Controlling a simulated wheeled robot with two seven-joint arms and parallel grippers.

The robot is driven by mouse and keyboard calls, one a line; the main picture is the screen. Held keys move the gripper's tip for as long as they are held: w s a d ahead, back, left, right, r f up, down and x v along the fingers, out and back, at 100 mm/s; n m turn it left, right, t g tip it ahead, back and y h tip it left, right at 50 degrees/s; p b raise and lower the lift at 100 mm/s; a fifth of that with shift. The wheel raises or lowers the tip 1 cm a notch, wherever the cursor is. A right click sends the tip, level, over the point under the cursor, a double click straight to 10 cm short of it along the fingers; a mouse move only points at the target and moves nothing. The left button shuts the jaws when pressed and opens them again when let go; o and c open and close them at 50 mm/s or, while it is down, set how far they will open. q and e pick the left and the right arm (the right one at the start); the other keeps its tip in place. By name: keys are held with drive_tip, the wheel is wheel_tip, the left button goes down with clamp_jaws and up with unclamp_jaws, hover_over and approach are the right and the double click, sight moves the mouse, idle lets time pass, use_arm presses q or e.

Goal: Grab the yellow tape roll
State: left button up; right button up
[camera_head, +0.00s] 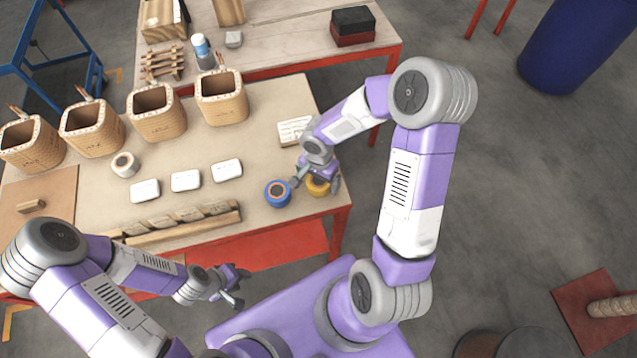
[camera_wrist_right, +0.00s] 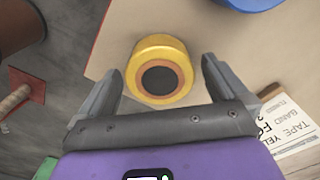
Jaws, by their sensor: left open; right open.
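The yellow tape roll (camera_head: 317,186) lies flat near the right front corner of the table in the head view, partly hidden by my right gripper (camera_head: 315,184). In the right wrist view the yellow tape roll (camera_wrist_right: 160,70) shows its orange-brown core and dark hole. There my right gripper (camera_wrist_right: 162,80) is open, with one finger to each side of the roll and gaps between them. The roll is not gripped. My left gripper (camera_head: 236,286) is open and empty in front of the table's front edge.
A blue tape roll (camera_head: 278,193) lies just left of the yellow one; its edge shows in the wrist view (camera_wrist_right: 250,2). A printed card (camera_head: 295,131) lies behind.

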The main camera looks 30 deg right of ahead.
drive_tip(key=shift+f, duration=0.3)
drive_tip(key=c, duration=1.1)
drive_tip(key=shift+r, duration=0.15)
